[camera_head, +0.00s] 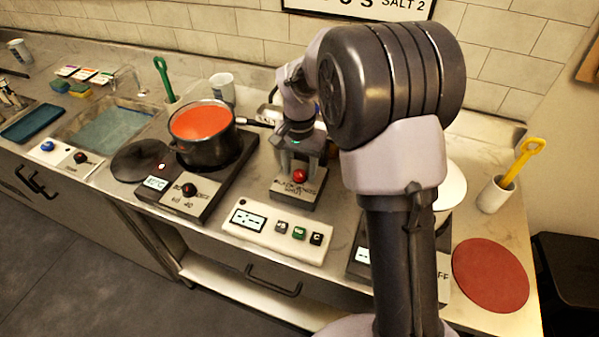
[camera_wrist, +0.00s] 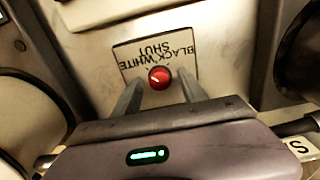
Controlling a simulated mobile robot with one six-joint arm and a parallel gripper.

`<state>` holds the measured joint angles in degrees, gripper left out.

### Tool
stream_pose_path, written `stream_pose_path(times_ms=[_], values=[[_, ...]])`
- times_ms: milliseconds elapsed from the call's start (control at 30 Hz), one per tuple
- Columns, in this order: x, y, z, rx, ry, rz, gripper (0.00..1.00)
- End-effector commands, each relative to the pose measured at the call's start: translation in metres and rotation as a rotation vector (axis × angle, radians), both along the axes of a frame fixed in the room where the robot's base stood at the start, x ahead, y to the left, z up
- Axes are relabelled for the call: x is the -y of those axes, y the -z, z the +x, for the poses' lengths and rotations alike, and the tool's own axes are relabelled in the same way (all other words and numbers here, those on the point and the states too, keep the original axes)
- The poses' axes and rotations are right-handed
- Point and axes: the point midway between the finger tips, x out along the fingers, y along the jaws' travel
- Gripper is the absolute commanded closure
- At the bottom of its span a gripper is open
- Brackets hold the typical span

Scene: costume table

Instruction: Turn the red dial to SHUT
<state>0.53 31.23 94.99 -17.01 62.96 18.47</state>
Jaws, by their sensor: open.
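The red dial (camera_head: 299,175) sits on a small box with a white label plate at the middle of the counter. In the wrist view the red dial (camera_wrist: 160,77) has a small pale mark; which word it points at I cannot tell. The label plate (camera_wrist: 125,62) shows BLACK, WHITE and SHUT upside down. My gripper (camera_head: 299,166) points down over the box. In the wrist view my gripper (camera_wrist: 160,86) is open, one finger on each side of the dial, with gaps visible between fingers and dial.
A pot of red liquid (camera_head: 203,130) stands on a hot plate (camera_head: 215,192) to the left. A white panel with buttons (camera_head: 277,232) lies in front of the dial box. A red round mat (camera_head: 490,275) and a white cup with a yellow tool (camera_head: 495,195) are at the right.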

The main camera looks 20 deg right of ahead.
Motion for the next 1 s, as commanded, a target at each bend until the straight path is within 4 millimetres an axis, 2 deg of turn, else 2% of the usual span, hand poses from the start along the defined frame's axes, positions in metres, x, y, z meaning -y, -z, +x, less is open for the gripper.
stream_pose_path(times_ms=[200, 467, 767, 1000], values=[[0.0, -0.0004, 0.0, 0.0, 0.0, 0.0, 0.5], [0.0, -0.0005, 0.0, 0.0, 0.0, 0.0, 1.0], [0.0, -0.0006, 0.0, 0.0, 0.027, 0.0, 1.0], [0.0001, -0.0007, 0.0002, 0.0, 0.16, 0.0, 1.0]])
